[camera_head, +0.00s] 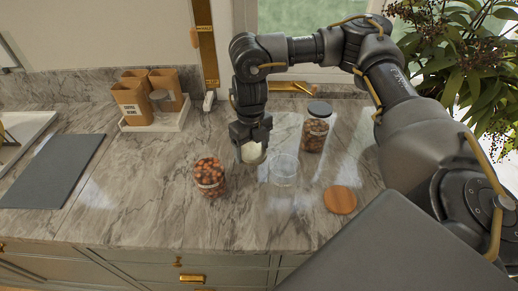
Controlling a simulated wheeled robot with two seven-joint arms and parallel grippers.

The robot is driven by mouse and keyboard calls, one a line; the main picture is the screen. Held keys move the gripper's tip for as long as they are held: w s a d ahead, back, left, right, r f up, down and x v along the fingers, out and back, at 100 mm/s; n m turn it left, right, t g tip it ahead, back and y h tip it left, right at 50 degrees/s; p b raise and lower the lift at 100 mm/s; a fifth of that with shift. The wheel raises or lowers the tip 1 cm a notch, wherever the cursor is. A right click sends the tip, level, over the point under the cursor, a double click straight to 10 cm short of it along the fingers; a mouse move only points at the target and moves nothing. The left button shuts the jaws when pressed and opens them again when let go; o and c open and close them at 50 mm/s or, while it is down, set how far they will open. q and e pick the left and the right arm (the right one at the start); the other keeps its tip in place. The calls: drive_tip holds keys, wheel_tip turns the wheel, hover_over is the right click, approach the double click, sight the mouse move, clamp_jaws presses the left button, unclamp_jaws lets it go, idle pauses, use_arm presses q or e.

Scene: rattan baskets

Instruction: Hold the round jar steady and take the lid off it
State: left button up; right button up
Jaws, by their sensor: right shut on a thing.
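My right gripper (251,141) comes down over the middle of the counter, shut on a small whitish rounded object (252,153). I cannot tell exactly what this object is, as the fingers cover its upper part. A round glass jar (210,178) of brown nuts stands to the left of the gripper, apart from it, with no lid visible on top. A round wooden disc (341,200), perhaps a lid, lies flat at the front right. My left gripper is out of view.
An empty clear glass container (284,170) stands just right of the gripper. A white tray (155,124) with brown boxes sits at the back left. A dark grey board (52,170) lies at far left. Leaves (455,50) hang at upper right.

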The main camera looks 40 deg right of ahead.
sight(257, 149)
drive_tip(key=w+d+f, duration=0.1)
drive_tip(key=f, duration=0.1)
drive_tip(key=w+d+f, duration=0.1)
drive_tip(key=d+f, duration=0.1)
drive_tip(key=w+d+f, duration=0.1)
drive_tip(key=w+f, duration=0.1)
drive_tip(key=shift+d+f, duration=0.3)
drive_tip(key=shift+d, duration=0.05)
wheel_tip(257, 149, down, 2)
drive_tip(key=shift+f+p, duration=0.1)
drive_tip(key=shift+p, duration=0.3)
drive_tip(key=shift+w+f, duration=0.1)
drive_tip(key=shift+f, duration=0.35)
